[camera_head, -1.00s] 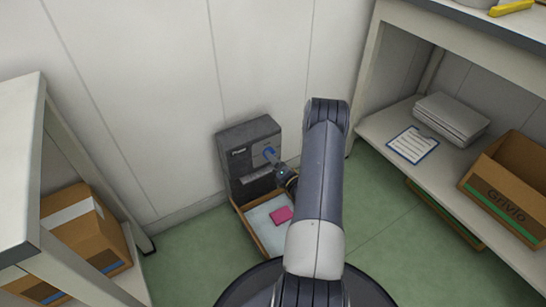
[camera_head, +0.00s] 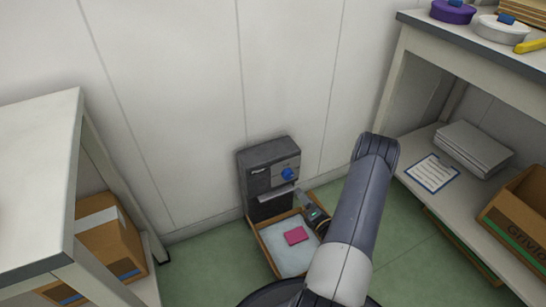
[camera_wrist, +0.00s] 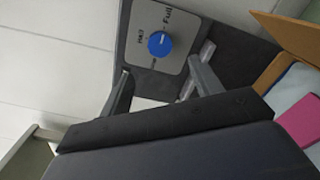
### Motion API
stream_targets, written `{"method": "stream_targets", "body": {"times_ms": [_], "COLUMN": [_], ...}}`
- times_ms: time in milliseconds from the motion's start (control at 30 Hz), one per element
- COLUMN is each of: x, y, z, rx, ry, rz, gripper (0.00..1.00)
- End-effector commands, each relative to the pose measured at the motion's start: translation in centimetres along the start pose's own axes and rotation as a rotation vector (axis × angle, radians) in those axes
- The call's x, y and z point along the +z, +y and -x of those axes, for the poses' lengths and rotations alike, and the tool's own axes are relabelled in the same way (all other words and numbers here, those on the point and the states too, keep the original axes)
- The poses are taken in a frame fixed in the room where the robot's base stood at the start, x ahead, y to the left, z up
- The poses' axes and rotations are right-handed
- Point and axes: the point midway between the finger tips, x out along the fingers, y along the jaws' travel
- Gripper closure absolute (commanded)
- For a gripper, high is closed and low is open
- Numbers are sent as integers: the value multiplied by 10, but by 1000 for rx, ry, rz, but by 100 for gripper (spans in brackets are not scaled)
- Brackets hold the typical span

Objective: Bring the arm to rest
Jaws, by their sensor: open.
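My gripper (camera_head: 308,201) is at the end of my arm, low in front of the dark grey machine (camera_head: 262,205) and by the right side of its tray. In the wrist view my gripper (camera_wrist: 159,68) shows two grey fingers spread apart with nothing between them. The blue knob (camera_head: 288,174) on the machine's front is apart from the fingers. In the wrist view the knob (camera_wrist: 161,44) sits on a light plate marked "Full" and "Half" and lies beyond the fingertips. Its exact setting is hard to read.
A brown-edged tray (camera_head: 260,243) with a pink pad (camera_head: 296,236) sits below the machine. A table (camera_head: 40,190) stands left. The wall is close behind the machine.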

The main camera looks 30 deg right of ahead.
Motion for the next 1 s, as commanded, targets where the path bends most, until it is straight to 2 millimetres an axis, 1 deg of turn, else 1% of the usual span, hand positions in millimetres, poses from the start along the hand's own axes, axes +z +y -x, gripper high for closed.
{"method": "stream_targets", "body": {"times_ms": [167, 400, 600, 700, 1000], "x": [-2, -2, -1, -1, 0], "y": [-1, -1, -1, 0, 1], "z": [-21, -68, -98, -108, -106], "rx": [4, 6, 4, 3, 1], "ry": [4, 3, 1, 0, 0], "rz": [4, 5, 4, 2, 39], "gripper": [39, 39, 39, 39, 39]}}
